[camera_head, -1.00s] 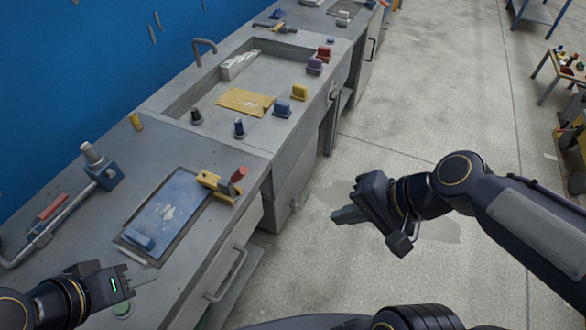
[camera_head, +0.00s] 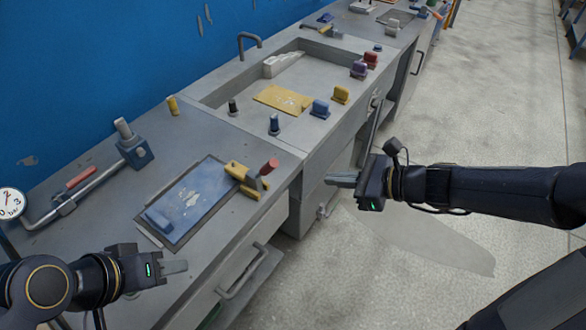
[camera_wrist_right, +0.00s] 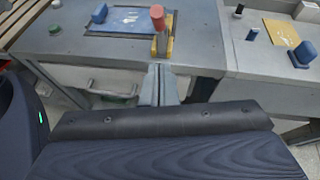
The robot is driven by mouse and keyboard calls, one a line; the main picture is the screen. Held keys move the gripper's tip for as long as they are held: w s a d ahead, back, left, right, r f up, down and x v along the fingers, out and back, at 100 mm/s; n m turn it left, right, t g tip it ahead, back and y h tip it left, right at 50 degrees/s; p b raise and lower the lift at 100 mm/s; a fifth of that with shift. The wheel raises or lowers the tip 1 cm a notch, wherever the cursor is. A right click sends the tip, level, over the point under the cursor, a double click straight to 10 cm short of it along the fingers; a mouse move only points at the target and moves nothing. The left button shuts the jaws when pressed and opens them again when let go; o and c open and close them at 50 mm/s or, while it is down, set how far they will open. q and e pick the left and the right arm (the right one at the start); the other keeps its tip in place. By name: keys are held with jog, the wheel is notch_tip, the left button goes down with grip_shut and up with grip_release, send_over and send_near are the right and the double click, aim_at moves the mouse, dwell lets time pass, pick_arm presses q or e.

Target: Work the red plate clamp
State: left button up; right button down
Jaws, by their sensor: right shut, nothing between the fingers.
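The red plate clamp is a yellow bracket (camera_head: 240,174) with a red-tipped lever (camera_head: 268,167), at the right edge of a blue plate (camera_head: 188,199) on the bench. In the right wrist view the clamp's red tip (camera_wrist_right: 157,16) stands up just beyond the fingers, with the yellow base (camera_wrist_right: 169,47) beside it. My right gripper (camera_head: 330,181) is shut and empty, in front of the bench, to the right of the clamp and apart from it. My left gripper (camera_head: 184,267) is over the near bench edge, below the plate; its finger gap is unclear.
A blue vise-like block (camera_head: 137,152) with a bar and a pressure gauge (camera_head: 11,203) are on the left. A yellow plate (camera_head: 283,99) lies in a recessed tray with coloured blocks along the front. Drawer handles (camera_head: 244,275) stick out of the bench front. The floor at right is clear.

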send_near(266, 170)
notch_tip(266, 170, down, 3)
jog(key=d, duration=0.1)
jog(key=shift+w+a+r+p, duration=0.15)
jog(key=shift+w+a+r, duration=0.25)
jog(key=shift+w+a, duration=0.3)
jog(key=shift+w+a+r+p, duration=0.15)
jog(key=shift+w+a+r, duration=0.2)
jog(key=shift+w+a, duration=0.35)
jog(key=shift+s+a, duration=0.1)
jog(key=shift+s, duration=0.05)
